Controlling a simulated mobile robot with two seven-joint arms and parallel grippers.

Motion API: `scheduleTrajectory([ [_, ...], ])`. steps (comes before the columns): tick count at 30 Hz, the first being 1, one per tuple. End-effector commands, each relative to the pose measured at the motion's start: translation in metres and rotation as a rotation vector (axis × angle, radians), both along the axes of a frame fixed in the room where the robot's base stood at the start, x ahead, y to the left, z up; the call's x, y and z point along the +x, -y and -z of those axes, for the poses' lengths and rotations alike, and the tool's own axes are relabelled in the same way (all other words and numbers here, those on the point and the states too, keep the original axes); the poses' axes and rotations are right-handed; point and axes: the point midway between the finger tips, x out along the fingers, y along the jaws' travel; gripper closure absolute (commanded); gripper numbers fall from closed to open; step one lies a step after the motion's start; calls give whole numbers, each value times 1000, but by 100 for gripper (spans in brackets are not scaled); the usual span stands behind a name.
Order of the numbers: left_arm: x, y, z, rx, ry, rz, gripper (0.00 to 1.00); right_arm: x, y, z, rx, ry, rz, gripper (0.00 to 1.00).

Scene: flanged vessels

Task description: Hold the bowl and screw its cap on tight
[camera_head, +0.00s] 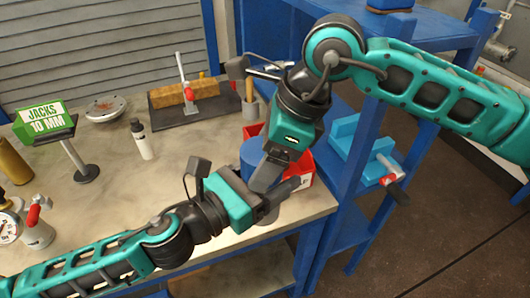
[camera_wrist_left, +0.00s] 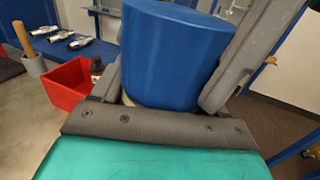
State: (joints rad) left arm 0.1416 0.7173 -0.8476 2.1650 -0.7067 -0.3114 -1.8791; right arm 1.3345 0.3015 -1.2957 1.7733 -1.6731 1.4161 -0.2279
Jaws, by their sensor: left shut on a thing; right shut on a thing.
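A blue cylindrical cap (camera_head: 252,153) stands upright near the table's right edge. It fills the upper middle of the left wrist view (camera_wrist_left: 170,55). A narrow pale strip shows under its lower edge there. My left gripper (camera_head: 280,188) comes in from the left, low, and is shut on the bowl. My right gripper (camera_head: 265,172) reaches down from the upper right and is shut on the cap. The thread between cap and bowl is hidden.
A red bin (camera_head: 302,166) stands close behind the grippers, also in the left wrist view (camera_wrist_left: 68,86). A white bottle (camera_head: 141,139), a green sign (camera_head: 45,118) and a black-based clamp fixture (camera_head: 190,112) stand farther left. A blue shelf (camera_head: 345,190) adjoins the table's right side.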

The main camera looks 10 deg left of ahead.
Motion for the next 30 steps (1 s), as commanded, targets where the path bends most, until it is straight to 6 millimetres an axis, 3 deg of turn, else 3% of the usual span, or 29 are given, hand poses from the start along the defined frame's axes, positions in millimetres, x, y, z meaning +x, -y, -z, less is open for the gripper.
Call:
scheduleTrajectory([
  [24, 0, 2, -8, -12, 14, 6, 98, 1, 2, 11, -11, -2, 3, 56],
  [25, 0, 2, -8, -12, 14, 6, 98, 1, 2, 11, -11, -2, 3, 25],
  [27, 1, 2, -8, -12, 15, 6, 98, 1, 2, 11, -11, -2, 3, 18],
  [30, 1, 2, -8, -12, 16, 5, 98, 1, 2, 11, -11, -3, 3, 18],
])
